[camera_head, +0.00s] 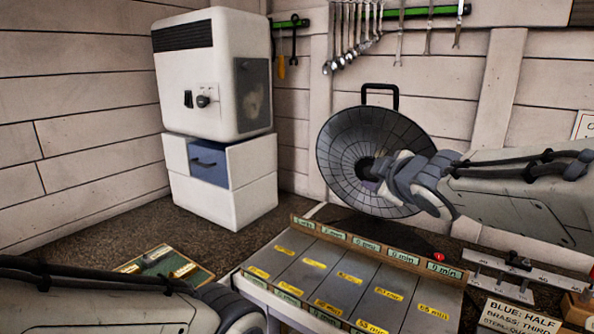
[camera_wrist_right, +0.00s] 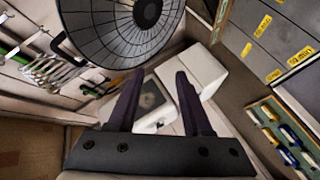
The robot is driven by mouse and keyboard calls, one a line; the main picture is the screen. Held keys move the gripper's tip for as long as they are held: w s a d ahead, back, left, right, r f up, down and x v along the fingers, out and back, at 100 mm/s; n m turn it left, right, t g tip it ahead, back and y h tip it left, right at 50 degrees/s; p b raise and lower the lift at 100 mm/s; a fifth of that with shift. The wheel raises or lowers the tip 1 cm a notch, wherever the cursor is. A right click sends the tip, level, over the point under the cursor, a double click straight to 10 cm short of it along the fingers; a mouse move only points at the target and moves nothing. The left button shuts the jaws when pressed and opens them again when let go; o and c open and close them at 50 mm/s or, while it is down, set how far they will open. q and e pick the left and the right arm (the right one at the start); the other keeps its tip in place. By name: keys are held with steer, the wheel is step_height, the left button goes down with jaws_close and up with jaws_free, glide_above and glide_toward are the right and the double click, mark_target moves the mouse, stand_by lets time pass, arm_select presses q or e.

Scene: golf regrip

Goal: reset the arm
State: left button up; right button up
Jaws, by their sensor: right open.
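My right arm comes in from the right in the head view, and its gripper (camera_head: 372,168) is in front of the round dark slatted dish (camera_head: 345,135). In the right wrist view the two dark fingers of my right gripper (camera_wrist_right: 155,80) stand apart with nothing between them. Beyond them are the white box and cabinet, at a distance. My left arm shows at the lower left of the head view, and its gripper is outside the picture.
A tray of labelled compartments (camera_head: 298,222) lies in front. A white machine (camera_head: 190,80) stands on a white cabinet (camera_head: 220,200) with a blue drawer. Wrenches (camera_head: 345,35) hang on the wall. A green board (camera_head: 190,255) lies left; a labelled card (camera_head: 515,318) and metal rack (camera_head: 490,262) stand right.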

steer(key=s+a+f+m+g, duration=0.2)
steer(key=s+a+f+g, duration=0.2)
steer(key=s+f, duration=0.4)
steer(key=s+a+f+m+g, duration=0.2)
steer(key=s+a+f+g, duration=0.25)
steer(key=s+f, duration=0.35)
steer(key=s+a+f+g, duration=0.1)
steer(key=s+f+g, duration=0.2)
steer(key=s, duration=0.5)
steer(key=s+a+f+m+g, duration=0.1)
steer(key=s+f+g, duration=0.2)
steer(key=s+f, duration=0.2)
steer(key=s, duration=0.3)
steer(key=shift+s+f, duration=0.2)
steer(key=shift+s, duration=0.1)
